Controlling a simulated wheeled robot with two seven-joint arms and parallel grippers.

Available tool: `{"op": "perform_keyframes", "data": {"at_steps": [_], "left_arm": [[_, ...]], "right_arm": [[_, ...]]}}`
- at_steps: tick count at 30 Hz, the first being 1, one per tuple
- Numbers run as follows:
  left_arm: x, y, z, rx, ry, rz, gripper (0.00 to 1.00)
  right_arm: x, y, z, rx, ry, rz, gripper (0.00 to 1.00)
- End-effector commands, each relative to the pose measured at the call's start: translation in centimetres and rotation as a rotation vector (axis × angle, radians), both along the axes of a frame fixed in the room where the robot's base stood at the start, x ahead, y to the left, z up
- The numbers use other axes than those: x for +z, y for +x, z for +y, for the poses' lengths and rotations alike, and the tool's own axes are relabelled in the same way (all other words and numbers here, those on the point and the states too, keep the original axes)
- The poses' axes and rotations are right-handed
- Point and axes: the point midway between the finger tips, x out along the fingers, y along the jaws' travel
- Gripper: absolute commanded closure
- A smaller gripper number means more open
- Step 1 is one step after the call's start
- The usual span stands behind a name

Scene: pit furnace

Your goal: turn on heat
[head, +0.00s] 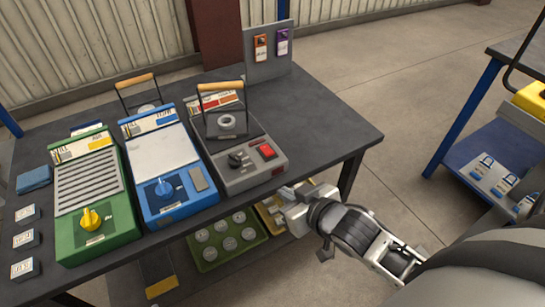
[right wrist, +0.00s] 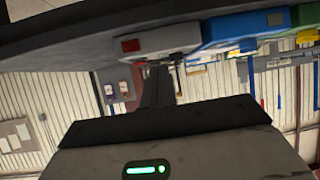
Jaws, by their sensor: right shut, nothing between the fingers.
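A grey furnace unit (head: 240,178) stands on the dark workbench, the rightmost of three units. It has a black knob (head: 236,160), a red switch (head: 266,151) and a round ring under a wooden-handled frame on top. My right gripper (head: 287,193) is shut and empty, just off the front right corner of the grey unit, by the bench's front edge. I cannot tell whether it touches anything. My left gripper is not in view.
A blue unit (head: 168,165) and a green unit (head: 95,185) with a yellow knob stand to the left. An upright panel (head: 268,55) with orange and purple tags is at the back. The bench's right end is clear. A shelf below holds a green tray (head: 205,262).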

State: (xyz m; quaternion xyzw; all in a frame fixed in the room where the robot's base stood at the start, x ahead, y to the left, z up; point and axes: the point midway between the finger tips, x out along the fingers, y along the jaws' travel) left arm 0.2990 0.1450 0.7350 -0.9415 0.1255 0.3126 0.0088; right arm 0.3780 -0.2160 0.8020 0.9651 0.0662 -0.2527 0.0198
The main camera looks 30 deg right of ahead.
Motion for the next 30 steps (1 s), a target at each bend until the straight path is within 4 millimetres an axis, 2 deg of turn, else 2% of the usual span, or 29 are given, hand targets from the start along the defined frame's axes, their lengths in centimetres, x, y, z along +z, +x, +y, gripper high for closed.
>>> {"op": "perform_keyframes", "data": {"at_steps": [1, 3, 6, 9, 20, 25, 30], "left_arm": [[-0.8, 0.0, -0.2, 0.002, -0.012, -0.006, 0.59], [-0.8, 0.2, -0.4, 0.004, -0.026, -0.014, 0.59], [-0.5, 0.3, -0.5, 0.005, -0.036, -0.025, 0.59], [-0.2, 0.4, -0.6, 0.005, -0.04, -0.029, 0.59], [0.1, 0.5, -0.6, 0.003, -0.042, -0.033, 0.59], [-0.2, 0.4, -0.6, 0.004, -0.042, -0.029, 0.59], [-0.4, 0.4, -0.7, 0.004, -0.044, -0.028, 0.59]], "right_arm": [[1.1, 1.7, -1.3, -0.02, -0.007, -0.046, 1.0], [3.1, 3.1, -2.6, -0.054, -0.003, -0.088, 1.0], [5.1, 4.3, -3.8, -0.089, 0.008, -0.13, 1.0], [6.1, 4.7, -4.2, -0.102, 0.014, -0.147, 1.0], [6.0, 5.0, -4.2, -0.104, 0.017, -0.146, 1.0], [5.3, 7.0, -4.2, -0.104, 0.017, -0.146, 1.0], [3.9, 10.4, -4.0, -0.105, 0.017, -0.146, 1.0]]}}
